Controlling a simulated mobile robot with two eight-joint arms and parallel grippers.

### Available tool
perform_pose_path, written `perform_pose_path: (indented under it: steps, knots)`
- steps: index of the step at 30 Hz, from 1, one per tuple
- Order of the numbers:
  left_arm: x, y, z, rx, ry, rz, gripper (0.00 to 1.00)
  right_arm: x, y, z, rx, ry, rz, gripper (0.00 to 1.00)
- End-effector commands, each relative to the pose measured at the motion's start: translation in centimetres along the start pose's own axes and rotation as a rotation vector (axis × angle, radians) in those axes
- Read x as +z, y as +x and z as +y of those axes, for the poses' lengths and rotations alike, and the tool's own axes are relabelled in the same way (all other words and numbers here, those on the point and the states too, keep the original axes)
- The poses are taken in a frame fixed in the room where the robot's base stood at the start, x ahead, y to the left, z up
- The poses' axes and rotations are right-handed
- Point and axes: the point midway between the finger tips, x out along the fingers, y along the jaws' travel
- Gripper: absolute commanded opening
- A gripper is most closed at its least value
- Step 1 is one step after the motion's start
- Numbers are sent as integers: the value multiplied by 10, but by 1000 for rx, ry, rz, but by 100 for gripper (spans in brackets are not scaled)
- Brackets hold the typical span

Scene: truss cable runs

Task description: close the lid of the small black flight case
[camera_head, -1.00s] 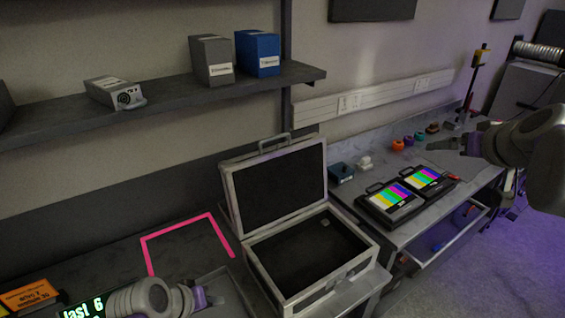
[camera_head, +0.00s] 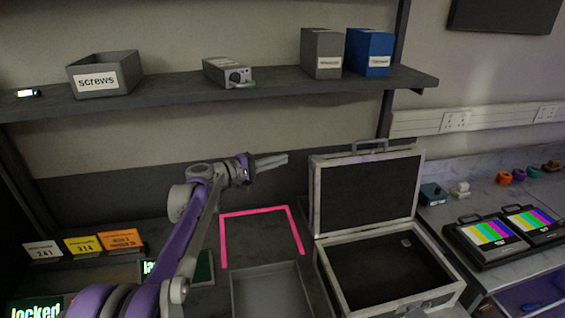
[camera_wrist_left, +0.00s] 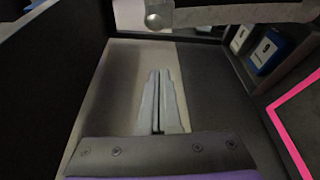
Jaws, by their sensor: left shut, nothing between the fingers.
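The small black flight case (camera_head: 330,280) stands open on the bench, right of centre in the head view. Its lid (camera_head: 365,192) is raised near upright at the back, with a handle on its top edge and a dark lining. The dark inside of the base is bare except for a small pale patch. My left gripper (camera_head: 284,159) is in the air left of the lid's top, its fingers pointing right toward it, apart from it. In the left wrist view its fingers (camera_wrist_left: 160,102) are together with nothing between them. My right gripper is out of view.
A shelf (camera_head: 270,92) above holds a screws bin (camera_head: 105,75), a grey device and two boxes. A pink outline (camera_head: 258,212) and a grey tray (camera_head: 240,295) lie left of the case. Two colour-bar monitors (camera_head: 490,233) stand to its right.

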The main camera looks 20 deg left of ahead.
Motion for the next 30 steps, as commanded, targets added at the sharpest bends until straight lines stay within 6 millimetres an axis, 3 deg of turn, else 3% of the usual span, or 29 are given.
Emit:
perform_pose_path:
  steps: [3,11,21,30]
  knots:
    - [2,27,2,0,1,-5,0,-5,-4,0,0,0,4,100]
    - [2,77,1,-1,2,-4,0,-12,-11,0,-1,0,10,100]
    - [36,63,0,-1,2,-2,0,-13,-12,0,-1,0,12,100]
    - [39,62,0,-2,2,-1,0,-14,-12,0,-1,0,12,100]
